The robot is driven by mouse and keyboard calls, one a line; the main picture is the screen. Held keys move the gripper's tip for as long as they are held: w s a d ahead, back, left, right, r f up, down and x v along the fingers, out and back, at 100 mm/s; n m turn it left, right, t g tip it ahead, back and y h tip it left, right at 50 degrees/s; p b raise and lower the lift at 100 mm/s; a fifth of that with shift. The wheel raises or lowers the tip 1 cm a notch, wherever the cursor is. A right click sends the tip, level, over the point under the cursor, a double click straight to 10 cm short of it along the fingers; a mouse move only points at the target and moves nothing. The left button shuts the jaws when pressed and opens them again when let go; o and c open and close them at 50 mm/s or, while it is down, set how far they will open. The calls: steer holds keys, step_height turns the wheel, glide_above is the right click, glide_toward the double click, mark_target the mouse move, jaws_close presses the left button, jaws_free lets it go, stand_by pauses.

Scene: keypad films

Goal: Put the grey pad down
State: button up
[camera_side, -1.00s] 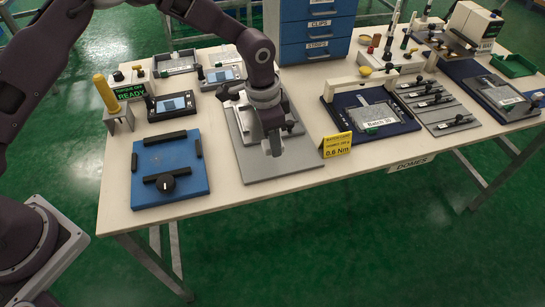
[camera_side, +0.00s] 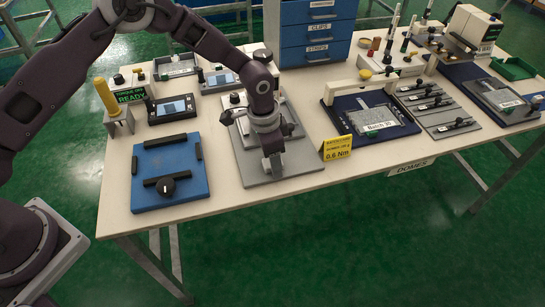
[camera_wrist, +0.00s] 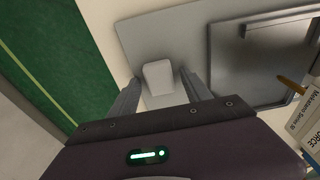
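The grey pad, a small light grey block, shows in the wrist view (camera_wrist: 158,77) between my two fingers, over a flat grey plate (camera_wrist: 140,38). A narrow gap shows between the pad and each fingertip, so my gripper (camera_wrist: 160,74) looks open around it. In the side view my gripper (camera_side: 271,162) points down low over the front part of the grey plate (camera_side: 250,178). The pad is small and partly hidden by the fingers there. I cannot tell whether its underside touches the plate.
A blue fixture (camera_side: 180,190) with black clamps and a knob is left of the plate. A yellow sign (camera_side: 337,147) stands to the right, with a dark blue tray (camera_side: 333,112) beyond. Blue drawers (camera_side: 313,32) stand behind. The table's front edge is near.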

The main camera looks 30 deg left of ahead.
steer(key=shift+r, duration=0.1)
step_height(320, 180, up, 12)
steer(key=s+a, duration=0.1)
step_height(320, 180, up, 8)
steer(key=n+t, duration=0.1)
glide_above(267, 162)
steer(key=s+a, duration=0.3)
steer(key=a, duration=0.1)
steer(key=s+a+r+n+t+y, duration=0.1)
steer(key=s+a+r+n+y, duration=0.15)
steer(key=s+a+r, duration=0.5)
steer(key=s+a+r+n+t, duration=0.1)
steer(key=s+n, duration=0.1)
steer(key=s, duration=0.8)
steer(key=s+a+r+n+t+h, duration=0.1)
steer(key=s+a+r+n, duration=0.1)
steer(key=s, duration=0.7)
steer(key=shift+s+a+r+n+t, duration=0.3)
steer(key=shift+s+n, duration=0.1)
steer(key=shift+n, duration=0.35)
steer(key=shift+h, duration=0.25)
